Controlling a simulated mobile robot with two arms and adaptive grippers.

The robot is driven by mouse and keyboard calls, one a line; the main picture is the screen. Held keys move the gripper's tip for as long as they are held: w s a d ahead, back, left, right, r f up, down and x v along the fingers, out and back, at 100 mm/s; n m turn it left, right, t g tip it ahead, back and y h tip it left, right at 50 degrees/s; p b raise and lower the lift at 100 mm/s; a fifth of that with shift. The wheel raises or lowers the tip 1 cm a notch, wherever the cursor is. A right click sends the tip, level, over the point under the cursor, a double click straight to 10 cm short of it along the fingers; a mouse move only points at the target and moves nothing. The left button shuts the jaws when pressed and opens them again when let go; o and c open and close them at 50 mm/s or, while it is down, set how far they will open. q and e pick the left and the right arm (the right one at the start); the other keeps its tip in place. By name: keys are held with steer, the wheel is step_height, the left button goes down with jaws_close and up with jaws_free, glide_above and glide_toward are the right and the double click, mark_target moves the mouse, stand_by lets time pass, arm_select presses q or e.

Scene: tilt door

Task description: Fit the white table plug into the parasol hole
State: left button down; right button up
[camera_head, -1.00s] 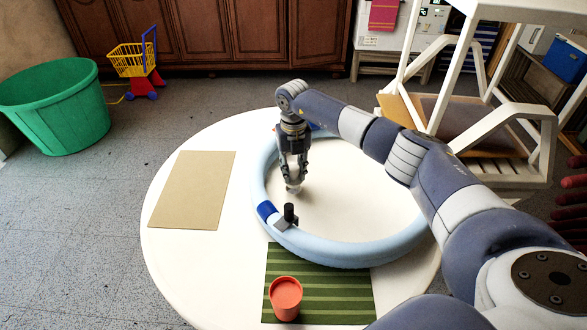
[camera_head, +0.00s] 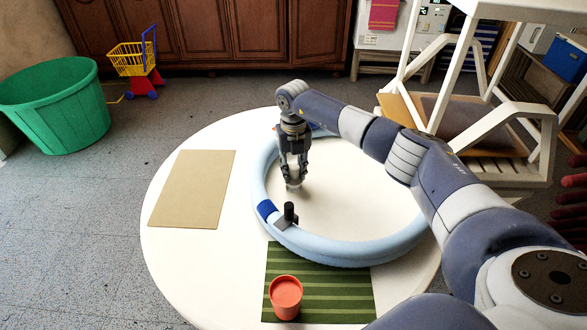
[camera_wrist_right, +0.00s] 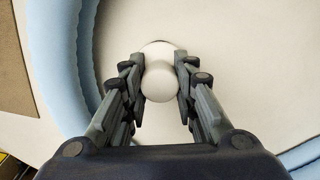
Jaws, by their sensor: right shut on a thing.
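The white table plug (camera_wrist_right: 160,82) is between the fingers of my right gripper (camera_head: 293,180), which is shut on it. In the head view the plug (camera_head: 293,186) shows as a small pale piece at the fingertips, low over the white round table (camera_head: 190,262). In the right wrist view a thin dark arc shows at the plug's far edge, perhaps the rim of the parasol hole (camera_wrist_right: 165,42). The rest of the hole is hidden under the plug. I cannot tell how deep the plug sits. My left gripper is not in view.
A light blue inflated ring (camera_head: 330,250) with a black valve piece (camera_head: 289,214) lies around the gripper. A tan board (camera_head: 192,190), a green striped mat (camera_head: 345,295) and a red cup (camera_head: 286,297) are on the table. A white chair frame (camera_head: 520,135) stands at right.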

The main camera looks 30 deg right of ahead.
mark_target(295, 178)
steer(key=shift+f+b, duration=0.7)
steer(key=shift+f, duration=0.55)
steer(key=shift+f, duration=0.25)
steer(key=shift+d+f+b, duration=0.1)
steer(key=shift+f+b, duration=0.15)
steer(key=shift+b, duration=0.05)
steer(key=o, duration=1.1)
steer(key=shift+f, duration=0.1)
